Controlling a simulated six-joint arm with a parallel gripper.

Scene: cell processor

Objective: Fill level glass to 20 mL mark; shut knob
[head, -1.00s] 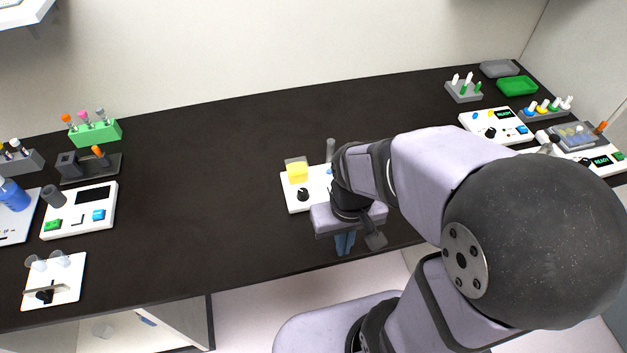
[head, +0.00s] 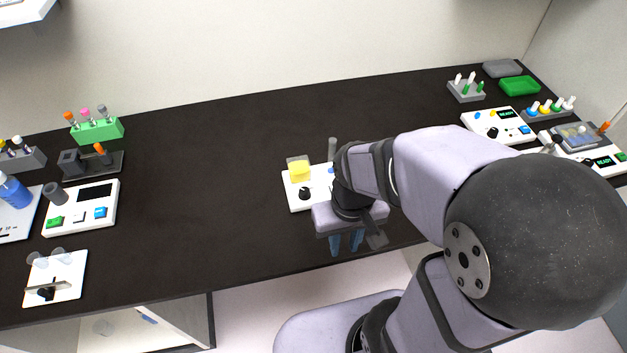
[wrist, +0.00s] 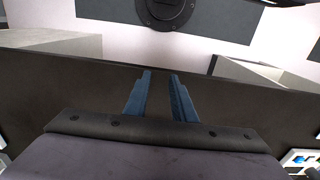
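A white device (head: 290,205) stands at mid-table in the head view, partly hidden behind my arm. On it are a clear container with yellow contents (head: 299,173), a black knob (head: 305,193) and a grey post (head: 332,149). I cannot tell which part is the level glass, and no mL marks are readable. My gripper (head: 346,243) is just right of and in front of this device, near the table's front edge. Its blue fingers point down, apart and empty; the wrist view also shows my gripper (wrist: 160,88) with a gap between the fingers.
At left stand a white plate with two clear cups (head: 70,275), a white panel with buttons (head: 75,225) and a green tube rack (head: 97,130). At right are white devices with displays (head: 500,125) and a green tray (head: 519,86). The table behind the central device is clear.

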